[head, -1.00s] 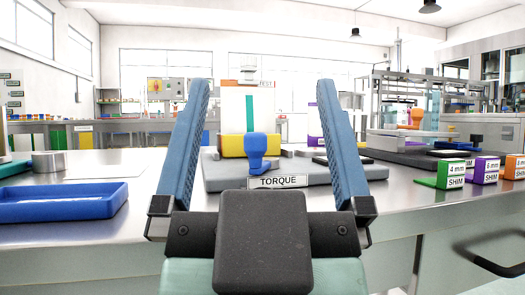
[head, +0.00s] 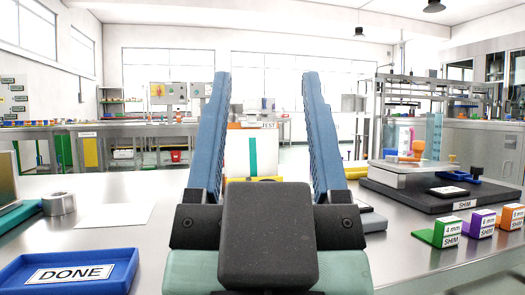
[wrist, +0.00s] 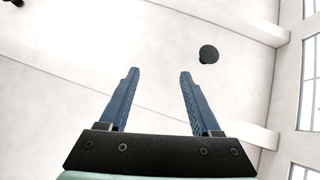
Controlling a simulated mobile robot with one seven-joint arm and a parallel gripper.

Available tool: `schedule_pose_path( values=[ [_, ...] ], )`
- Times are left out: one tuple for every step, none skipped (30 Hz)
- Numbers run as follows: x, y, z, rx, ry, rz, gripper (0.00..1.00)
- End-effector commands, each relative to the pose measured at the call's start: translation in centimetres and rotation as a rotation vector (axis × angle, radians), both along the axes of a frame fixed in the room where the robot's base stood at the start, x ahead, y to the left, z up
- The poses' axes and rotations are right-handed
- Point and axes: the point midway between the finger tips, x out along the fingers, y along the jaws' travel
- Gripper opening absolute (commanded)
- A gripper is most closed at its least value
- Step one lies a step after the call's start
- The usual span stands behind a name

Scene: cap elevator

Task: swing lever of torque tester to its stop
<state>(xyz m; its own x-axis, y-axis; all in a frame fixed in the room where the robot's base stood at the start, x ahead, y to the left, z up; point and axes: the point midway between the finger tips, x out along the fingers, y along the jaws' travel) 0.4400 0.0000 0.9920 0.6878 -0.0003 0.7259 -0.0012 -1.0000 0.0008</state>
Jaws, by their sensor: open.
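My gripper (head: 267,80) is open and empty, its blue fingers pointing up in the middle of the head view. The torque tester is mostly hidden behind my gripper. A corner of what looks like its grey base (head: 372,222) shows to the right of my gripper's body. A white panel with a green stripe (head: 236,157) stands between my fingers; I cannot tell if it belongs to the tester. The blue lever is hidden. The wrist view shows only my open gripper (wrist: 158,72) against the ceiling.
A blue DONE tray (head: 118,257) lies front left, with a metal ring (head: 59,204) and a white sheet (head: 115,215) behind. Green (head: 444,232), purple (head: 479,224) and orange (head: 512,217) shim blocks stand right, before a black-based device (head: 420,198).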

Motion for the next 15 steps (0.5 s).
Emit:
schedule_pose_path(
  values=[
    [0.0, 0.0, 3.4, 0.001, 0.001, 0.002, 0.65],
    [0.1, 0.0, 4.3, 0.002, 0.002, 0.004, 0.65],
    [0.1, 0.1, 5.5, 0.003, 0.003, 0.006, 0.65],
    [0.2, 0.1, 6.3, 0.005, 0.005, 0.011, 0.65],
    [0.2, 0.1, 7.2, 0.007, 0.007, 0.015, 0.65],
    [0.4, 0.2, 8.3, 0.011, 0.010, 0.025, 0.65],
    [0.5, 0.3, 9.1, 0.015, 0.014, 0.034, 0.65],
    [0.7, 0.4, 9.8, 0.021, 0.018, 0.044, 0.65],
    [0.9, 0.5, 10.8, 0.030, 0.025, 0.062, 0.65],
    [1.1, 0.6, 11.4, 0.040, 0.031, 0.081, 0.65],
    [1.4, 0.8, 12.1, 0.050, 0.039, 0.101, 0.65],
    [1.8, 1.1, 12.7, 0.069, 0.052, 0.136, 0.65],
    [2.2, 1.3, 13.2, 0.085, 0.065, 0.166, 0.65],
    [2.7, 1.6, 13.5, 0.108, 0.080, 0.202, 0.65],
    [3.3, 2.0, 13.7, 0.144, 0.104, 0.259, 0.65]
  ],
)
